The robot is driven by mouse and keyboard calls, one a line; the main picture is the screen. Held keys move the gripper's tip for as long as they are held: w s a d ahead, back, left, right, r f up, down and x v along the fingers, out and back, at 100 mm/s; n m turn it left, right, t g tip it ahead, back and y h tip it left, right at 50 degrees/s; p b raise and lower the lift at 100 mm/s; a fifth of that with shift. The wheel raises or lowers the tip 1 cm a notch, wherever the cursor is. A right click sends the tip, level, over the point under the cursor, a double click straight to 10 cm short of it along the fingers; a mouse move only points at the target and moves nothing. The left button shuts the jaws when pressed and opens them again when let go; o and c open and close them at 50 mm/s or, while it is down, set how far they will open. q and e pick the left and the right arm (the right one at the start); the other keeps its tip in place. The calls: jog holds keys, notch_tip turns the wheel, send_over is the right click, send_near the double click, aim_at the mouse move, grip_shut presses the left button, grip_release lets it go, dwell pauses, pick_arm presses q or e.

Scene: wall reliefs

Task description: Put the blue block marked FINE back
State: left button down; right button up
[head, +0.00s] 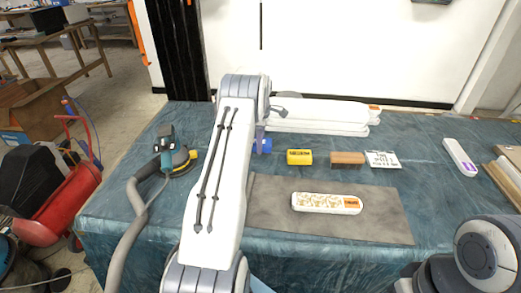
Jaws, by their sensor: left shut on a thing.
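A blue block (264,147) shows in part just right of my left arm's far end, over the back of the covered table; no marking on it can be read. My left gripper (260,134) is mostly hidden behind its own white arm, with only a small grey-purple part showing at the block. It is shut on the blue block. Whether the block touches the table cannot be told. My right gripper is out of view; only a joint of my right arm shows at the bottom right.
A yellow block (299,157), a brown block (347,158) and a white card (383,160) stand in a row. A white relief (327,203) lies on the grey mat (385,222). White slabs (320,112) lie behind. A sander (172,158) with hose is left.

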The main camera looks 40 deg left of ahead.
pick_arm(q)
notch_tip(320, 180, down, 4)
jog(key=shift+r+p, duration=0.2)
jog(key=shift+p, duration=0.1)
jog(key=shift+f, duration=0.1)
jog(key=shift+f, duration=0.1)
grip_release()
jog(key=shift+r, duration=0.6)
notch_tip(320, 180, up, 11)
jog(key=shift+r+b, duration=0.1)
jog(key=shift+b, duration=0.35)
